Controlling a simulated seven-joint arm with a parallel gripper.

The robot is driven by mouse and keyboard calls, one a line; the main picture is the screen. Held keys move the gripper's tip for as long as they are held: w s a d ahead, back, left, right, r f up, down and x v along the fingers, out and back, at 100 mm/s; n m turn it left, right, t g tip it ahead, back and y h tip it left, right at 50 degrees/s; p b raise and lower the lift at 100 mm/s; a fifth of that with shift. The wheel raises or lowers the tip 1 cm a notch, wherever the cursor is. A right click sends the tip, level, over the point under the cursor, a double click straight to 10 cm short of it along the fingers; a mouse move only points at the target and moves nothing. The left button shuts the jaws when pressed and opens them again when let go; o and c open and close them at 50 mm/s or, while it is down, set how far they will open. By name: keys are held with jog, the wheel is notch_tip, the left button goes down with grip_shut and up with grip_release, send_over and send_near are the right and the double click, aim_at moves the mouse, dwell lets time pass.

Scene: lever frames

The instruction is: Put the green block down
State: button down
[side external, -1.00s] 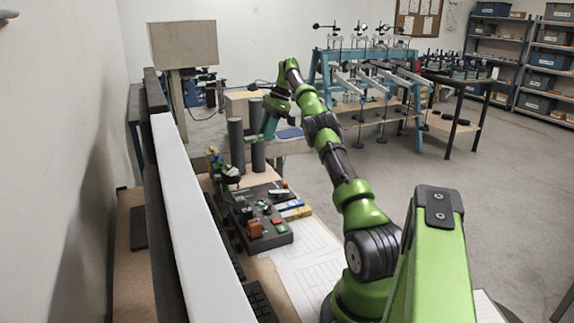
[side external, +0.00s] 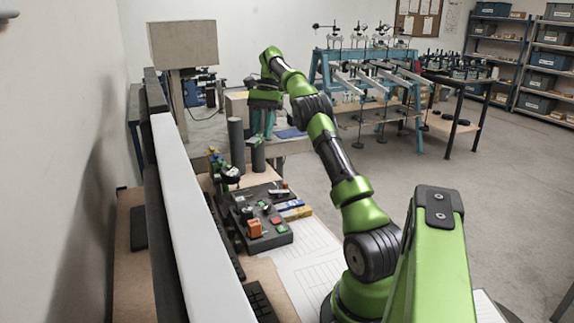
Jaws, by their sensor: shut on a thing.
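My gripper (side external: 260,132) points down just above the shorter dark cylinder (side external: 258,160) at the bench's far end. Its teal fingers are shut on a small green piece (side external: 256,141), taken as the green block. The block is tiny here and partly merges with the fingers. It overlaps the cylinder's top in the picture; I cannot tell whether it touches it.
A taller dark cylinder (side external: 236,145) stands just left of the gripper. Nearer is a dark control panel (side external: 262,212) with coloured buttons and blocks. A long white-topped rail (side external: 185,215) runs along the left. White sheets (side external: 305,262) lie in front.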

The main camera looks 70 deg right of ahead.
jog(key=s+a+r+n+g+h, duration=0.25)
jog(key=s+a+n, duration=0.25)
jog(key=a+n, duration=0.45)
jog(key=g, duration=0.1)
send_over(265, 275)
notch_tip(265, 275, down, 17)
jog(key=shift+y, duration=0.55)
jog(key=f, duration=0.3)
jog(key=w+d+f, duration=0.1)
jog(key=shift+f, duration=2.55)
jog(key=shift+f, duration=0.1)
jog(key=c, duration=0.8)
grip_release()
jog(key=shift+c, duration=0.2)
